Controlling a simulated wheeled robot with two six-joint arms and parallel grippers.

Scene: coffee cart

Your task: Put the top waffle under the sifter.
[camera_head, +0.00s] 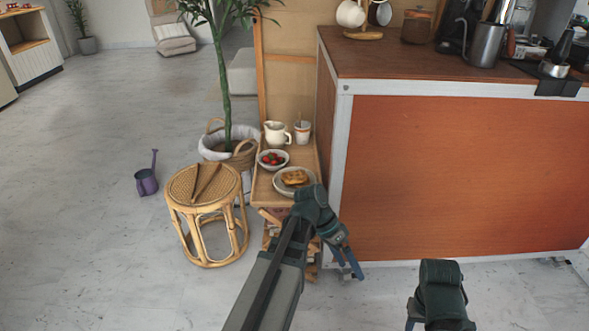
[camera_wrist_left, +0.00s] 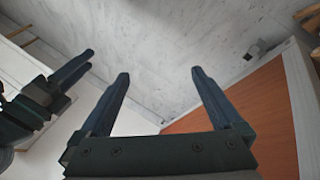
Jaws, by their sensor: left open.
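Golden-brown waffles (camera_head: 295,177) lie on a grey plate (camera_head: 280,188) on the small wooden side table, left of the counter. I cannot tell the top waffle apart from any below it. I cannot make out a sifter in either view. My left gripper (camera_head: 352,277) is open and empty, pointing down in front of the counter's left corner, below and right of the plate. Its parted fingers show in the left wrist view (camera_wrist_left: 158,75).
The side table (camera_head: 263,190) also holds a bowl of strawberries (camera_head: 273,159), a white pitcher (camera_head: 276,133) and a cup (camera_head: 302,133). A rattan stool (camera_head: 205,185) stands left of it. The orange counter (camera_head: 460,175) blocks the right. Floor at left is mostly clear.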

